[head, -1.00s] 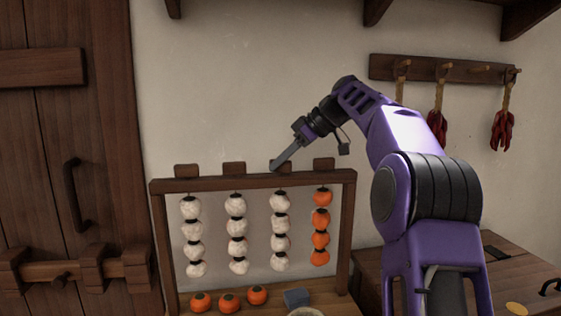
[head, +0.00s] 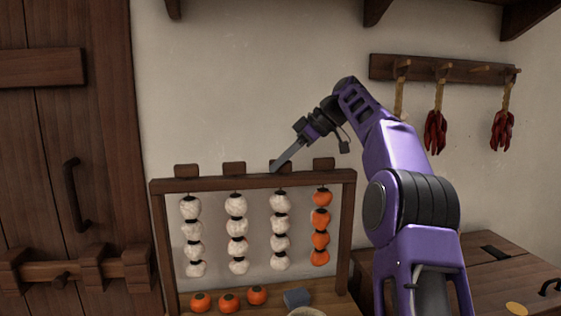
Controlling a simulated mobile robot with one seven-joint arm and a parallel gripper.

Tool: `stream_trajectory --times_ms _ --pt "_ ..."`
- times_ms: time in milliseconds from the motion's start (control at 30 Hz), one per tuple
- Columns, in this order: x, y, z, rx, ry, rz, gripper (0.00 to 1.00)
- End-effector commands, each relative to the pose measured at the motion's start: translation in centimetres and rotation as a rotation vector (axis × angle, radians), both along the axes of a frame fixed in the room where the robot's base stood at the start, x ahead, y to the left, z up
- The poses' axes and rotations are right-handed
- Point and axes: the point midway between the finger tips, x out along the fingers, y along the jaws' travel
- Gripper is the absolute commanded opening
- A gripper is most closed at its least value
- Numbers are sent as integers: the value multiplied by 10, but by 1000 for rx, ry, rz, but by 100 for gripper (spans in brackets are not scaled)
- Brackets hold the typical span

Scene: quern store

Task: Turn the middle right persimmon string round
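Four persimmon strings hang from a dark wooden rack (head: 160,235). The middle right string (head: 280,224) shows pale, whitish fruit, as do the far left string (head: 191,236) and the middle left string (head: 237,232). The far right string (head: 320,230) shows orange fruit. A wooden block (head: 281,167) sits on the top bar above the middle right string. My gripper (head: 277,168) points down and left, its tip at that block and partly in front of it. I cannot tell whether it touches or grips the block.
Loose orange persimmons (head: 229,303) and a blue-grey block (head: 297,298) lie below the rack. A wooden chest top (head: 475,262) is at the right. Red pepper bunches (head: 435,133) hang on the wall. A wooden door (head: 60,180) stands left.

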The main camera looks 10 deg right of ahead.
Motion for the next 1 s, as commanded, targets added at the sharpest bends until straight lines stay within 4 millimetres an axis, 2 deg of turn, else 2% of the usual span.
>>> stream_trajectory --times_ms 33,100,567,1000 --pt "0 0 0 1 0 0 40" --pt "0 0 0 1 -1 -1 50" --pt "-1 1 2 1 -3 -30 50" --pt "-1 2 2 -1 -3 -319 50"
